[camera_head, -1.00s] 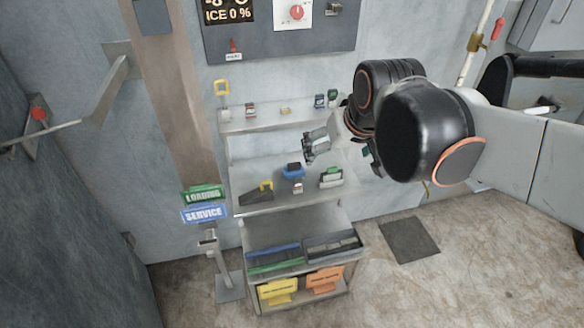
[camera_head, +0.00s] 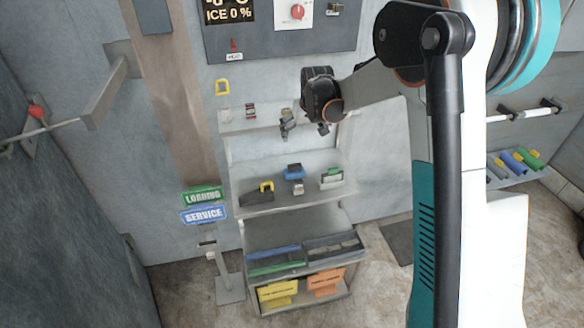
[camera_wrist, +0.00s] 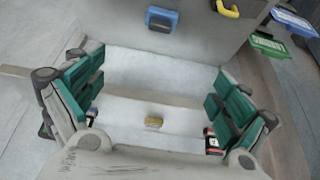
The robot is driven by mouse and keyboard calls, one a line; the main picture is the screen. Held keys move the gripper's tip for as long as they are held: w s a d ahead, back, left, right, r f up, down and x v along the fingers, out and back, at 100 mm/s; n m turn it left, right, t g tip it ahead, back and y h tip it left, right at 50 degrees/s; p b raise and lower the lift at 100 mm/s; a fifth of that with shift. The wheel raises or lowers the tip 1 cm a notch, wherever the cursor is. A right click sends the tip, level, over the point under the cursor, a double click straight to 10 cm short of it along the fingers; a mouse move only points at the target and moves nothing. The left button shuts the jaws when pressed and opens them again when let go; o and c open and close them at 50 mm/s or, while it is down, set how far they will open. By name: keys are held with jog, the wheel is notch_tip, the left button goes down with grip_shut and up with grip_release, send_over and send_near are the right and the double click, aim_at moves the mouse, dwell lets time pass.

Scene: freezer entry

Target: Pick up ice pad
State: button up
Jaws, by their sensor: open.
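My gripper (camera_head: 288,126) is open and empty in front of the upper shelf. In the wrist view its teal-padded fingers (camera_wrist: 158,100) are spread wide at left and right. A small red-and-black item (camera_wrist: 212,141) sits by the right finger. No label shows which item is the ice pad.
The upper shelf (camera_head: 238,123) also holds a red-and-white item (camera_head: 251,111). On the middle shelf are a dark wedge with a yellow handle (camera_head: 266,187) and a green-topped block (camera_head: 332,178). A signpost (camera_head: 204,214) stands at left.

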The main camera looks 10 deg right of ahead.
jog(key=b, duration=0.3)
send_near(295, 165)
jog(key=shift+g, duration=0.3)
jog(key=x, duration=0.5)
jog(key=shift+w+f, duration=0.1)
jog(key=shift+w, duration=0.2)
jog(key=shift+b+x, duration=1.15)
jog(key=shift+x, duration=1.6)
jog(key=shift+s+a, duration=0.1)
jog(key=c, duration=1.2)
